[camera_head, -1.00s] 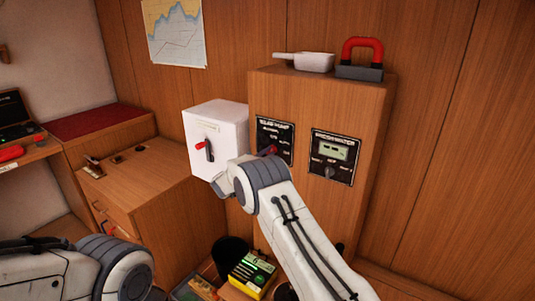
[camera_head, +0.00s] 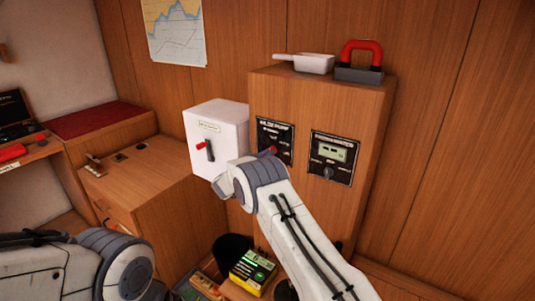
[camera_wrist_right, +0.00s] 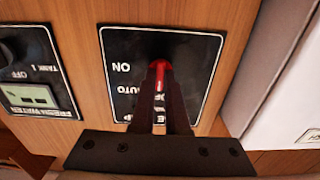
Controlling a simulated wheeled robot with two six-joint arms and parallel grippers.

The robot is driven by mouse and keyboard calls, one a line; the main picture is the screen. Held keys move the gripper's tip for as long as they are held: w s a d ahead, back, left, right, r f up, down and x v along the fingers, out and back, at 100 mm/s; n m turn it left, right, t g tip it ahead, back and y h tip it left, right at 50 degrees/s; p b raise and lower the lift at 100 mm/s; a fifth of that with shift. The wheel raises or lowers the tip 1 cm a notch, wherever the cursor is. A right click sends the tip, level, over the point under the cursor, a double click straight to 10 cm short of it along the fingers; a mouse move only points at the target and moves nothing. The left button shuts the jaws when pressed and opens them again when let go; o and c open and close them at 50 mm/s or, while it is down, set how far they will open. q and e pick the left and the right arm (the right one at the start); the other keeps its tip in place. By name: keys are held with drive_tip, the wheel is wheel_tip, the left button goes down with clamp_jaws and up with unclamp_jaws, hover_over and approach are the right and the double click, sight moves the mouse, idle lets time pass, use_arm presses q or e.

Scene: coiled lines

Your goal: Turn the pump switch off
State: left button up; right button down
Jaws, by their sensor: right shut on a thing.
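The pump switch is a red knob (camera_wrist_right: 160,82) on a black panel (camera_head: 275,138) labelled as the bilge pump. The panel is on the front of the wooden cabinet. In the right wrist view the panel (camera_wrist_right: 122,45) appears upside down, with "ON" and "AUTO" readable at the left. My right gripper (camera_wrist_right: 160,70) is shut on the knob, its dark fingers on either side of it. The fingers cover part of the lettering, and I cannot tell which mark the knob points at. In the head view my right wrist hides most of this gripper. My left gripper is out of view.
A freshwater panel (camera_head: 332,158) is just right of the pump panel. A white box (camera_head: 228,120) with a red-tipped lever (camera_head: 200,145) stands close on the left. A tray (camera_head: 312,63) and a red-handled object (camera_head: 362,46) lie on the cabinet top. A yellow-green box (camera_head: 253,272) is below.

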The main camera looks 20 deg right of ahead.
drive_tip(key=shift+f+n, duration=0.2)
drive_tip(key=shift+n, duration=0.1)
drive_tip(key=c, duration=0.9)
unclamp_jaws()
drive_tip(key=shift+r, duration=0.15)
drive_tip(key=b+v, duration=0.2)
drive_tip(key=v, duration=0.8)
drive_tip(key=shift+s+a, duration=0.15)
drive_tip(key=shift+s, duration=0.05)
